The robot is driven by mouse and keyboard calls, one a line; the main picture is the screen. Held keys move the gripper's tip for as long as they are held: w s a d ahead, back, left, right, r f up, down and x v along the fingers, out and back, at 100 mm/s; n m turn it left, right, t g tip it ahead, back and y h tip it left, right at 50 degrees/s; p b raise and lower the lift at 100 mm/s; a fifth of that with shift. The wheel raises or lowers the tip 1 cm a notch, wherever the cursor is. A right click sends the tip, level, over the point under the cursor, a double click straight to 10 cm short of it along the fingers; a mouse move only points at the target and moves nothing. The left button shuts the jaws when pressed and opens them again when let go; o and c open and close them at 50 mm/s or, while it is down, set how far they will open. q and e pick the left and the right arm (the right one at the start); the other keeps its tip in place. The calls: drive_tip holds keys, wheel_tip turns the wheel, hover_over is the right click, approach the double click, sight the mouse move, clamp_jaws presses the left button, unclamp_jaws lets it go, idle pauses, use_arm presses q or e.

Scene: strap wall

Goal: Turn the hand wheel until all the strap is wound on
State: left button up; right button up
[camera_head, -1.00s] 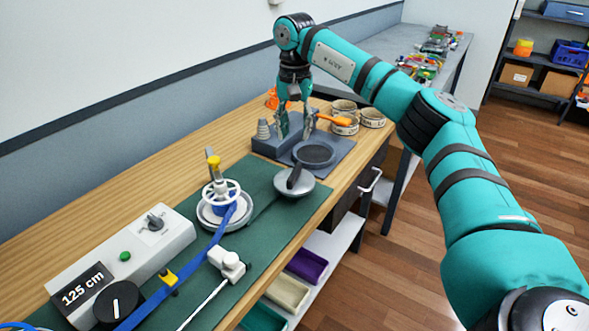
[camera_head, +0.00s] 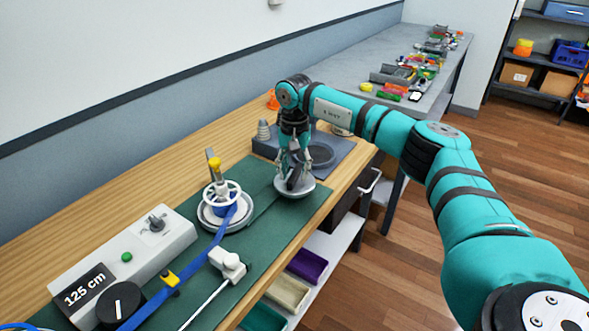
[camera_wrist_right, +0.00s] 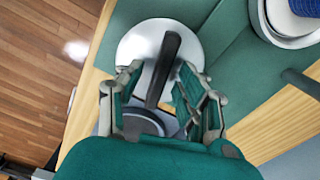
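The hand wheel (camera_head: 307,190) is a grey disc on the green mat, with a dark bar handle across it; both the wheel (camera_wrist_right: 135,50) and the handle (camera_wrist_right: 167,52) show in the right wrist view. My right gripper (camera_head: 292,183) points down over the wheel. In the wrist view its fingers (camera_wrist_right: 158,92) stand apart on either side of the handle, with gaps visible. The blue strap (camera_head: 195,262) runs from the front left to the spool (camera_head: 233,197) under a white spoked ring, with some strap on it. My left gripper is out of view.
A white control box (camera_head: 165,240) with a knob and green button stands left, beside a display (camera_head: 84,288) reading 125 cm. A white block (camera_head: 228,263) stands beside the strap. A grey tray (camera_head: 340,160) lies behind my gripper. Bins (camera_head: 307,265) sit below the bench edge.

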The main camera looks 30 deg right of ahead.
clamp_jaws()
drive_tip(key=shift+m, duration=0.4)
